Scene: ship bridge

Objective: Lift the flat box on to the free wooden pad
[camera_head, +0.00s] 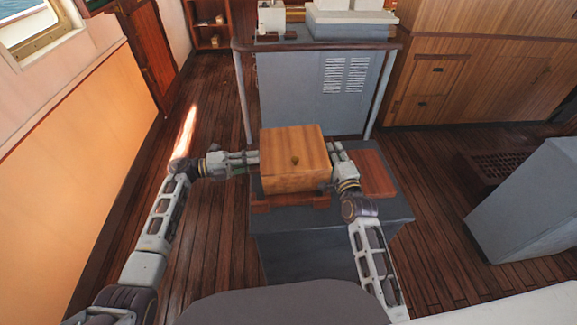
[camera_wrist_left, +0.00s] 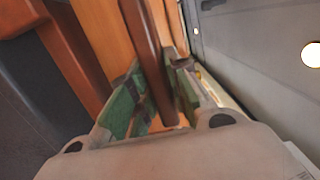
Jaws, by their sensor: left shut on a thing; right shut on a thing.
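The free wooden pad (camera_head: 374,176) lies bare to the right on the same grey stand. My left gripper (camera_head: 253,158) is at the box's left side. In the left wrist view its green-padded fingers (camera_wrist_left: 155,95) are closed around a dark brown handle bar (camera_wrist_left: 150,50) beside the box's lighter wood (camera_wrist_left: 108,30). My right gripper (camera_head: 336,160) is shut at the right side; its fingertips are partly hidden.
The grey stand (camera_head: 310,255) carries both pads. A grey console (camera_head: 320,90) with a rail stands close behind. A slanted grey block (camera_head: 530,205) is at the right. Wooden cabinets (camera_head: 480,70) line the back right. Plank floor (camera_head: 215,240) is clear on the left.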

